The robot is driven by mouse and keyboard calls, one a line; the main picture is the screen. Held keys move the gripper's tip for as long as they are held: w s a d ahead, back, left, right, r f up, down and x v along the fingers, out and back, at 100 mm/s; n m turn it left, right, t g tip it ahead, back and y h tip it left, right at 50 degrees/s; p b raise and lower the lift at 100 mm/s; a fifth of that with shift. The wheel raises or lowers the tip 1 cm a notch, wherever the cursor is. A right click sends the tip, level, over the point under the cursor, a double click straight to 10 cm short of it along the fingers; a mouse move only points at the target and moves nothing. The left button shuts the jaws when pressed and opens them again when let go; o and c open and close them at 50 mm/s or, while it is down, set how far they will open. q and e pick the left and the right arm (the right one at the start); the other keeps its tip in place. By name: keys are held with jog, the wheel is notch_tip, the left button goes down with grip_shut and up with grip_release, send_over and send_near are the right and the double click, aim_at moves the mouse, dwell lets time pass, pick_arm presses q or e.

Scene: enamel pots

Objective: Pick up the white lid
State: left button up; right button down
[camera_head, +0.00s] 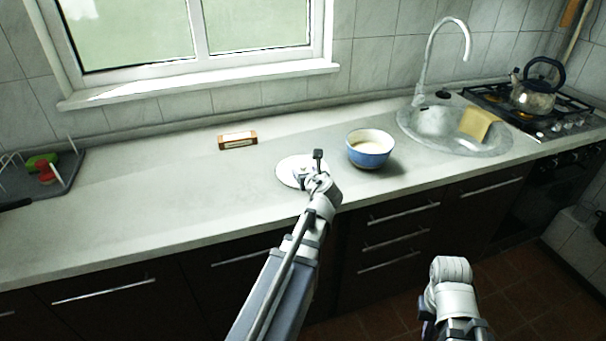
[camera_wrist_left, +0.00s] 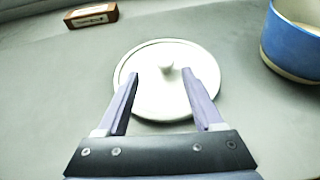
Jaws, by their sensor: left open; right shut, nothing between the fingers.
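The white lid (camera_head: 287,172) lies flat on the counter, left of the blue pot, partly hidden by my left gripper in the head view. In the left wrist view the lid (camera_wrist_left: 158,105) shows its round rim and a small central knob (camera_wrist_left: 166,72). My left gripper (camera_wrist_left: 163,78) is open above the lid, its fingers on either side of the knob and apart from it in the picture. In the head view my left gripper (camera_head: 308,170) is over the lid. My right arm is low at the lower right, in front of the cabinets; its fingertips are hardly visible.
A blue pot (camera_head: 370,151) with a pale inside stands close right of the lid. A small brown box (camera_head: 237,140) lies behind, to the left. A sink (camera_head: 440,128) and a kettle (camera_head: 533,96) on the stove are further right. The left counter is mostly clear.

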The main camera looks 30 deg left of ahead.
aim_at(303, 166)
pick_arm(q)
jog(key=shift+w+d+b+x, duration=0.15)
jog(key=shift+b+x, duration=0.3)
jog(key=shift+x, duration=0.85)
jog(key=shift+w+d+b+x, duration=0.15)
jog(key=shift+b+x, duration=0.3)
jog(key=shift+x, duration=0.85)
jog(key=shift+r, duration=0.2)
grip_shut()
